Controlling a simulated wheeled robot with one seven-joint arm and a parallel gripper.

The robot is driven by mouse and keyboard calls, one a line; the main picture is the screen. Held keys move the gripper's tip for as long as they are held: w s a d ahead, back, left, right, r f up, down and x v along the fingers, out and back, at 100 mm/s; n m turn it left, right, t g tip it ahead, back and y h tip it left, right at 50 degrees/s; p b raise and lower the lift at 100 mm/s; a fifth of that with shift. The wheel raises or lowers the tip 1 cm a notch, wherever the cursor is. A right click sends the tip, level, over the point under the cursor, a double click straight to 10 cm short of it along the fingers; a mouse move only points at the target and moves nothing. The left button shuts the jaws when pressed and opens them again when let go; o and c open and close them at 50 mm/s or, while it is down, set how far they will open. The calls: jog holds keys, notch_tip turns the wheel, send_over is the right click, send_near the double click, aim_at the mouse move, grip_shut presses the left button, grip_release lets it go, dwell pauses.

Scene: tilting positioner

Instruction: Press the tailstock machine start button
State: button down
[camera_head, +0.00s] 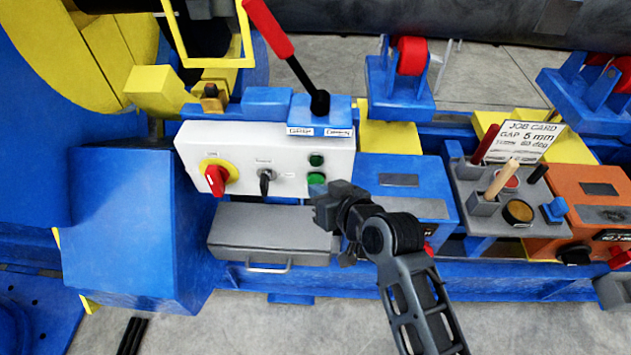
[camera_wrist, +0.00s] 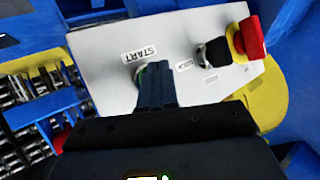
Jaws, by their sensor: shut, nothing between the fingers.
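The start button is green and sits at the right of a white control panel (camera_head: 235,150). In the head view the lower, bright green button (camera_head: 316,178) shows, with a darker green button (camera_head: 316,160) above it. In the wrist view the panel carries a START label (camera_wrist: 139,54), and a green edge of the start button (camera_wrist: 140,74) shows beside my fingertips, the rest hidden behind them. My gripper (camera_head: 324,200) is shut and empty, its tips just below the lower button in the head view. It also shows in the wrist view (camera_wrist: 155,72). I cannot tell whether the tips touch the button.
A red rotary switch on yellow (camera_head: 216,178) and a black selector (camera_head: 266,180) are on the same panel. A red-handled lever (camera_head: 270,30) rises above it. A grey drawer box (camera_head: 265,228) lies below. A grey tool tray (camera_head: 500,200) and job card (camera_head: 527,139) stand at the right.

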dwell(0.6)
jog(key=shift+s+p, duration=0.4)
jog(key=shift+s, duration=0.35)
jog(key=shift+s, duration=0.1)
jog(key=shift+s+a+p, duration=0.15)
jog(key=shift+s+p, duration=1)
jog(key=shift+s, duration=1.3)
